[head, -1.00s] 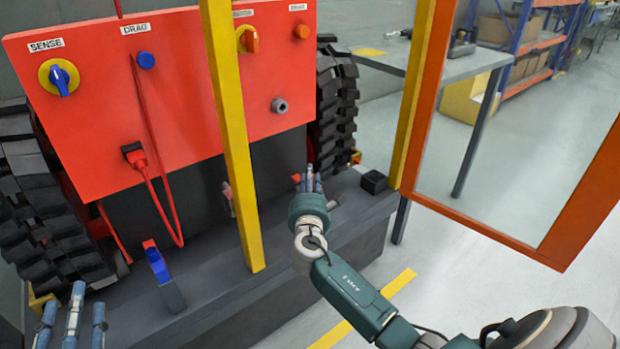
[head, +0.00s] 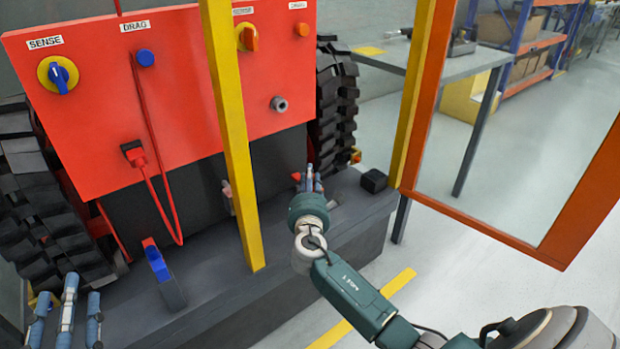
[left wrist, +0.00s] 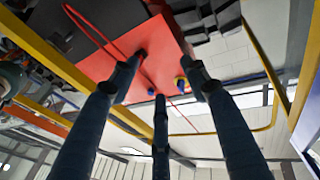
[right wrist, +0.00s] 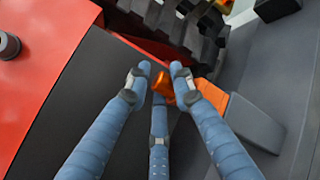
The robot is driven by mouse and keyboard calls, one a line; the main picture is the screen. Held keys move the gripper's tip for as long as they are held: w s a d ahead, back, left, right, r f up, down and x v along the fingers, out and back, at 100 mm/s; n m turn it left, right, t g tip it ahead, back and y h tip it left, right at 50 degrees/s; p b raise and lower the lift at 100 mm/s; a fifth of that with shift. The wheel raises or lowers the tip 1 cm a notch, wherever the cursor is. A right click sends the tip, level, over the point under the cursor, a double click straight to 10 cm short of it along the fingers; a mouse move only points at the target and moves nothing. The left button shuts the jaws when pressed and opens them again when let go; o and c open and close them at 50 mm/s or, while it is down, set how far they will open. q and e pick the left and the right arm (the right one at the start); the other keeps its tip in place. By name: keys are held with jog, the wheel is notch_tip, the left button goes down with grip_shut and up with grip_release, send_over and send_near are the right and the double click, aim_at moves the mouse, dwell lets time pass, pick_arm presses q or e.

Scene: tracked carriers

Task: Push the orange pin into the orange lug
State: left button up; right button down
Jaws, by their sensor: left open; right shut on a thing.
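In the right wrist view, my right gripper (right wrist: 160,76) is shut on the orange pin (right wrist: 163,86), which shows between its fingertips. The orange lug (right wrist: 211,96) is an upright orange plate just right of the pin, partly behind a finger. I cannot tell how far the pin is in the lug. In the head view my right gripper (head: 313,176) is low beside the right tyre, with a small orange-red bit at its left; the fingers hide most of the pin and lug. My left gripper (head: 68,298) is open and empty at the lower left.
A red panel (head: 190,110) with knobs and red cables stands behind. A yellow post (head: 236,150) rises left of my right gripper. A blue-topped lever (head: 160,265) and a black block (head: 373,181) stand on the grey deck. An orange frame (head: 500,238) is at the right.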

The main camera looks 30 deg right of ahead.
jog(key=shift+f, duration=0.25)
jog(key=c, duration=1.4)
grip_release()
jog(key=shift+s+f, duration=0.1)
jog(key=shift+f, duration=0.1)
jog(key=shift+s+a+f, duration=0.1)
jog(key=shift+s+a, duration=0.2)
jog(key=shift+s, duration=0.2)
jog(key=r+v, duration=0.1)
jog(key=v, duration=1)
jog(key=shift+w, duration=0.2)
jog(key=shift+a, duration=0.15)
